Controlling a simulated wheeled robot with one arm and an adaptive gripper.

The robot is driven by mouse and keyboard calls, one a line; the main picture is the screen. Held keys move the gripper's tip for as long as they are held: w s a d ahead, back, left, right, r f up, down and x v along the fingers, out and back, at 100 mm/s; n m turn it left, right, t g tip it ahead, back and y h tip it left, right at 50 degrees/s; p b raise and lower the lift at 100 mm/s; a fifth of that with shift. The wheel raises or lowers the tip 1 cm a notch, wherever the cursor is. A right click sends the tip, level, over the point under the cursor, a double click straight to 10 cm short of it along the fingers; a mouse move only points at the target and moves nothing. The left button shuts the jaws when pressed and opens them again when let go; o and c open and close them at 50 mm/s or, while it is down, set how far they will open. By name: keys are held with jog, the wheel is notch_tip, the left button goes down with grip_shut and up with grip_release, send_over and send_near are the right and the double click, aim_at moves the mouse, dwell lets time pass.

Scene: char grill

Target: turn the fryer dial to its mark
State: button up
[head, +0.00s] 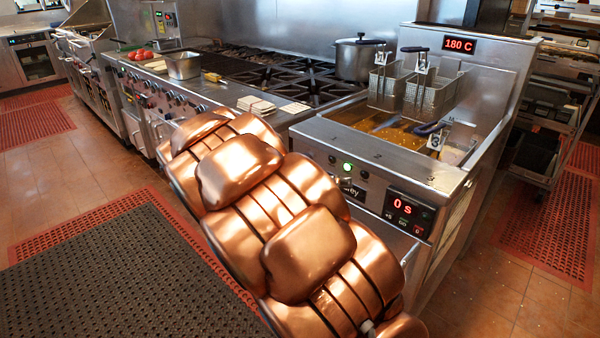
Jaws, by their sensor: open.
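The fryer (390,150) stands right of centre, with a red display (459,44) reading 180 C on its back panel. Its front panel carries a lit green lamp (347,167) and a black timer box (408,213) showing 0 s. My copper arm crosses the picture and covers the left and lower part of the fryer front, including part of a dark label. I cannot make out the fryer dial or its mark clearly; they may be behind my arm. My gripper is not visible in the head view.
Two wire baskets (432,92) hang at the back of the fryer, and a numbered tag 3 (436,141) stands over the oil. A range with burners (285,75) and a lidded pot (359,58) adjoins it on the left. Black matting (110,270) covers the floor at left.

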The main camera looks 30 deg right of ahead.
jog(key=w+a+f+m+t+h+b, duration=0.1)
jog(key=w+a+f+t+h+b, duration=0.15)
jog(key=w, duration=0.75)
jog(key=w+a+f+m+t+h+b, duration=0.1)
jog(key=w+f+t+h+b, duration=0.2)
jog(key=w, duration=0.6)
jog(key=w+d+y+p, duration=0.1)
jog(key=w+d, duration=0.1)
jog(key=d, duration=0.5)
jog(key=shift+d+f+p, duration=0.3)
jog(key=shift+f+p, duration=0.05)
jog(key=shift+s, duration=0.1)
jog(key=c, duration=1.1)
jog(key=shift+n, duration=0.3)
